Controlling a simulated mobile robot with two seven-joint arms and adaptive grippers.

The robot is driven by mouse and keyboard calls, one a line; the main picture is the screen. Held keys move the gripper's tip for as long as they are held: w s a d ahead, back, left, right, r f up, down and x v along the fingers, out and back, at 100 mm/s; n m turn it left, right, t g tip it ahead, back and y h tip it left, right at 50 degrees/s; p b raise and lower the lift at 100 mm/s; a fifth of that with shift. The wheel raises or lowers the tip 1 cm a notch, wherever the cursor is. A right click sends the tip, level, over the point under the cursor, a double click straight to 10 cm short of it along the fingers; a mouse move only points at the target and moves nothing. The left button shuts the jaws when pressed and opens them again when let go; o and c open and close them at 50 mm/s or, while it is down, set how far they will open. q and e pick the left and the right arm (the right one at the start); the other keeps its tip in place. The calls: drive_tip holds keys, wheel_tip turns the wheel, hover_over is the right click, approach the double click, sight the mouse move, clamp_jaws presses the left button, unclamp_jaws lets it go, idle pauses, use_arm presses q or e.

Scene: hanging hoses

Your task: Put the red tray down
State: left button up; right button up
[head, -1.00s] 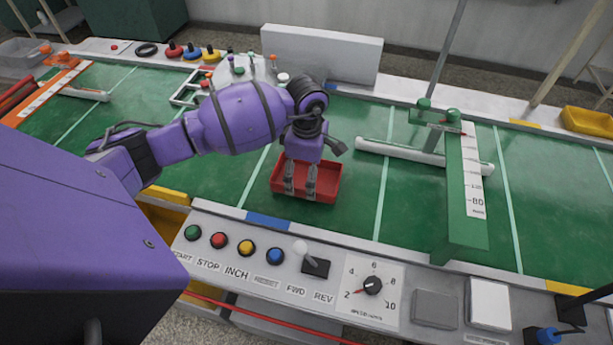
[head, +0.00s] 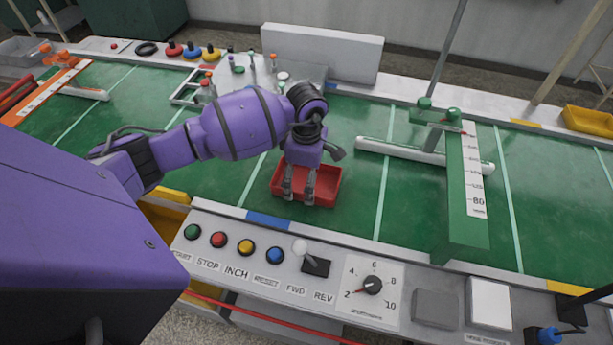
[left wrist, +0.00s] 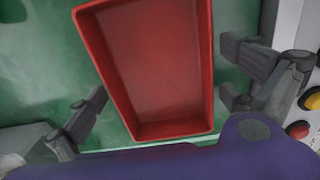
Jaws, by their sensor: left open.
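The red tray (head: 331,187) is a shallow open box, empty where I see it. It appears to rest on the green belt (head: 410,205), near its front edge. In the left wrist view the tray (left wrist: 160,70) fills the middle, with its inside facing the camera. My left gripper (head: 298,198) points down at the tray and hides part of it in the head view. In the left wrist view its open fingers (left wrist: 165,85) stand on either side of the tray, with green showing between the fingers and its walls. My right gripper is not in view.
A green gate with a white scale (head: 473,175) spans the belt at right. A control panel (head: 230,262) with coloured buttons, a lever and a dial runs along the front. A pale upright board (head: 320,55) stands behind.

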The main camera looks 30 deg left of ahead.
use_arm(q)
wheel_tip(320, 180, up, 12)
drive_tip(key=shift+r, duration=0.15)
idle(0.3)
